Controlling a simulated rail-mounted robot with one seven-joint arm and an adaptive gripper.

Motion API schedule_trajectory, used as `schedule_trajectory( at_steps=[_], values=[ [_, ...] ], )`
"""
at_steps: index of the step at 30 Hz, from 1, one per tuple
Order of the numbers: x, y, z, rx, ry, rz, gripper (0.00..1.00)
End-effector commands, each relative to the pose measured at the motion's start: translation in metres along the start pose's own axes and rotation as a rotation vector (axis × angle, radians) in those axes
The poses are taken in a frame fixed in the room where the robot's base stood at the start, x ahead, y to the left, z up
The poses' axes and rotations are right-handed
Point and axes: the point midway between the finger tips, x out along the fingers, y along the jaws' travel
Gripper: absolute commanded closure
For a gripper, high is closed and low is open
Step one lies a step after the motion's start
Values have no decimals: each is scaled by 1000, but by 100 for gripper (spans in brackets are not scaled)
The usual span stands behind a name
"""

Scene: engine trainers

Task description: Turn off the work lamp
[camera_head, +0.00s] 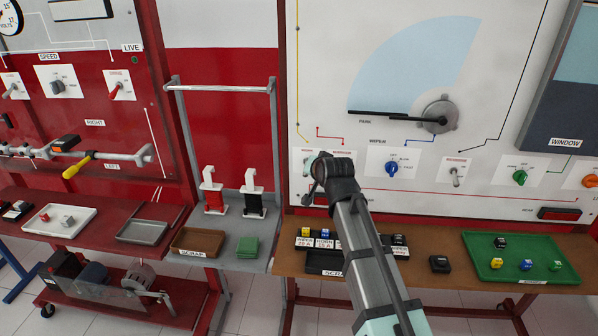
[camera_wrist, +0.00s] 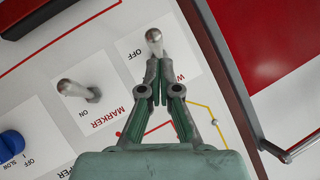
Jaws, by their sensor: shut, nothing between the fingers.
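A silver toggle switch (camera_wrist: 154,38) stands on a white plate in the wrist view. The plate's red label starts with W, the rest hidden by my gripper, and OFF is printed beside the switch. My gripper (camera_wrist: 158,66) is shut and empty, its fingertips right at the lever's base side; I cannot tell whether they touch it. In the head view my gripper (camera_head: 312,186) is at the left end of the white panel's switch row, covering most of this switch. The lamp itself cannot be made out.
A second toggle (camera_wrist: 76,90) labelled MARKER stands to the left, and a blue knob (camera_wrist: 10,145) lies farther left; the knob also shows in the head view (camera_head: 392,169). A grey rail (camera_wrist: 290,154) and dark panel edge are at the right. The brown bench (camera_head: 290,262) is below.

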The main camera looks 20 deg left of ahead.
Motion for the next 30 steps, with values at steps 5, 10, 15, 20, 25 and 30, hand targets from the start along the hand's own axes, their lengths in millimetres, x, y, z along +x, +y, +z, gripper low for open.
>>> schedule_trajectory(
  at_steps=[5,10,15,20,25,30],
  values=[
    [-3,-3,-4,0,-1,-1,100],
    [-6,-7,-9,0,-2,0,100],
    [-8,-8,-11,0,-2,0,100],
    [-8,-8,-11,0,-3,0,100],
    [-9,-8,-12,0,-2,0,100],
    [-22,-10,-19,1,-2,0,100]
  ],
)
